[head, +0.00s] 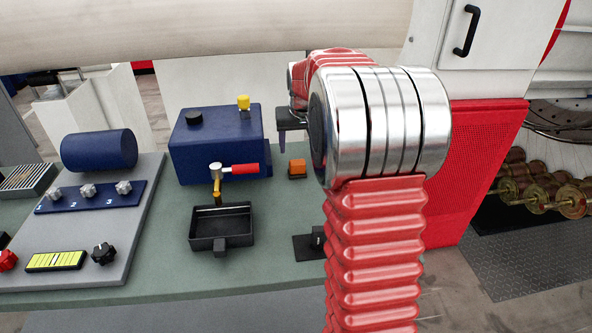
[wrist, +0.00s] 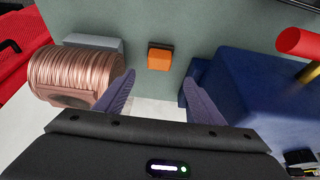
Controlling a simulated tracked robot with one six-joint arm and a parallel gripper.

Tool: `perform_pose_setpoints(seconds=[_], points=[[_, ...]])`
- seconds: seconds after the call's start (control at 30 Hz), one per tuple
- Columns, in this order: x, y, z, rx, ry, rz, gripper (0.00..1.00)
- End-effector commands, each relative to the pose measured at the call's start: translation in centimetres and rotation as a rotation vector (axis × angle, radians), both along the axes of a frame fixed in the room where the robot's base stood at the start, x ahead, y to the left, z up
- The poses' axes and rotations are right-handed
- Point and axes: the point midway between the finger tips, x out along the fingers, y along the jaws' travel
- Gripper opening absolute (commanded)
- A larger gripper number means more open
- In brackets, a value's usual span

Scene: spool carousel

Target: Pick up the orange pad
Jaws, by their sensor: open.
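The orange pad (head: 297,167) is a small block with a dark base or edge. It lies on the green-grey bench top, just right of the blue box in the head view. In the wrist view the orange pad (wrist: 159,58) lies beyond my fingertips, roughly centred between them. My gripper (wrist: 158,84) is open and empty, its two dark purple fingers apart. In the head view only part of my gripper (head: 284,138) shows, left of and above the pad; my arm hides the rest.
A blue box (head: 215,150) with a red-handled valve (head: 238,169) stands left of the pad. A copper wire spool (wrist: 75,75) is left of my fingers in the wrist view. A black tray (head: 222,227) sits in front. Bare bench top surrounds the pad.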

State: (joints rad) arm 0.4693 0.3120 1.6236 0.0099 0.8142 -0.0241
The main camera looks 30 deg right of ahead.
Motion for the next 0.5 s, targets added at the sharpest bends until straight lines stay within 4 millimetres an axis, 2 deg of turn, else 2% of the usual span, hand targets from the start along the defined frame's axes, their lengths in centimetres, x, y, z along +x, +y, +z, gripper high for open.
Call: perform_pose_setpoints(seconds=[0.1, 0.3, 0.5], points=[[0.6, -0.3, -1.9, 0.001, 0.003, 0.000, 0.62], [1.5, -0.8, -4.2, 0.000, 0.001, 0.000, 0.62], [1.7, -0.9, -4.7, 0.000, -0.001, 0.000, 0.62]])
